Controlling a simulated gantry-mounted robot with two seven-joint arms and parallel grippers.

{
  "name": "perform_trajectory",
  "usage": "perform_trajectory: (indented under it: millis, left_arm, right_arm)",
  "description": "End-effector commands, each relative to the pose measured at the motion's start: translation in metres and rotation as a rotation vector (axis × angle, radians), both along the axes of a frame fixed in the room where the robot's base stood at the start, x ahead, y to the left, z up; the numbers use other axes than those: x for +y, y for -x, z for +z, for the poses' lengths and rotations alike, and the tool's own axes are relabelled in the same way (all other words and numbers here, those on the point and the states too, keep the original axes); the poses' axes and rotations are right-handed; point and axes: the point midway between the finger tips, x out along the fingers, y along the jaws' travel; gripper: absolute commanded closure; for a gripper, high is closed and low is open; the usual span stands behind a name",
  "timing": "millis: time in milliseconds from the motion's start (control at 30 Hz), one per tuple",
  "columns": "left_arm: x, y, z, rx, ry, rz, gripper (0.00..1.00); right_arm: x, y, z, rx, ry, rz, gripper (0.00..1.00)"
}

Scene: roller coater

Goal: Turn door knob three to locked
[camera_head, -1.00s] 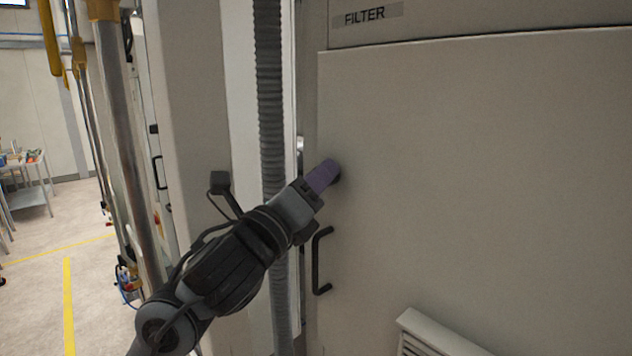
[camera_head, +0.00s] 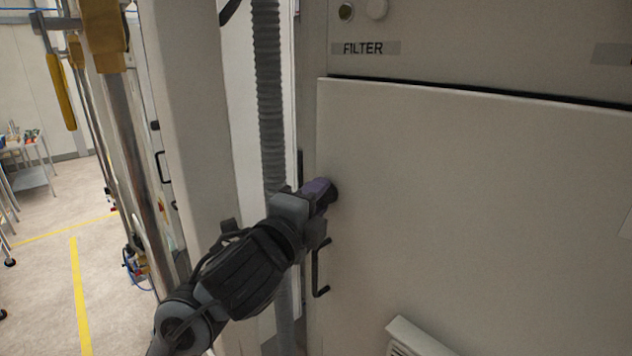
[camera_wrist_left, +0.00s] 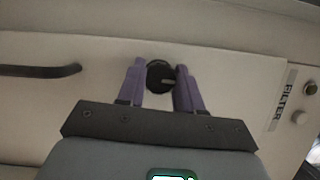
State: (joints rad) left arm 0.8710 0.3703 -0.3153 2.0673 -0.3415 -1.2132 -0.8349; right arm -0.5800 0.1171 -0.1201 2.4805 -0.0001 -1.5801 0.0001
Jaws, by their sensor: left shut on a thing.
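The round black door knob (camera_wrist_left: 160,76) shows in the left wrist view on the pale cabinet door (camera_head: 480,200). A lighter bar crosses part of its face. My left gripper (camera_wrist_left: 161,74) has its purple fingers on both sides of the knob and is shut on it. In the head view the left gripper (camera_head: 327,191) is at the door's left edge, above the black handle, and its fingers mostly hide the knob (camera_head: 334,194). The knob carries no readable number. My right gripper is not in view.
A black bar handle (camera_head: 318,275) sits just below the gripper. A FILTER label (camera_head: 365,48) and round fittings (camera_head: 376,9) are above the door. A grey corrugated hose (camera_head: 271,100) hangs left of it. A vent (camera_head: 418,338) juts out below. Open floor lies left.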

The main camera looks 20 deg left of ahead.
Motion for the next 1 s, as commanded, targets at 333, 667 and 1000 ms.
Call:
perform_trajectory:
  millis: [333, 667, 1000]
  left_arm:
    - [0.0001, -0.0001, 0.0003, 0.04, 0.078, 0.0, 0.95]
    - [0.0001, -0.0001, -0.0004, 0.041, 0.083, 0.0, 0.95]
    - [0.0, -0.0001, -0.0001, 0.041, 0.082, 0.0, 0.39]
  right_arm:
    - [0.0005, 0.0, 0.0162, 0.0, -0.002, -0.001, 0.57]
    - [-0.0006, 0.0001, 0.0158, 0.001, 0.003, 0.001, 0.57]
    - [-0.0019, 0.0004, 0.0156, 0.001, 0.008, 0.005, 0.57]
